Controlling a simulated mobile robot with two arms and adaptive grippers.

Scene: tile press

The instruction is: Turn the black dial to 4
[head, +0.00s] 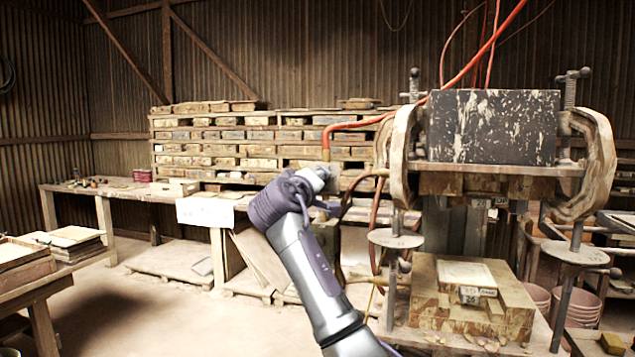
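I cannot make out a black dial or any numbers around one in the head view. The tile press (493,125) stands at the right, with a dark, paint-spattered block on top and rounded side frames. One of my arms rises from the bottom middle and leans left. It appears to be my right arm. Its purple wrist bends toward the right, and the end, where my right gripper (322,190) seems to be, is left of the press and apart from it in the picture. Its fingers are too small and overlapped to read. My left gripper is out of view.
Orange hoses (470,62) hang down to the press. A long wooden bench (125,190) and stacked wooden moulds (225,135) stand behind. A side table (35,285) with trays is at the left. Buckets (583,308) stand at the right. The floor at left centre is clear.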

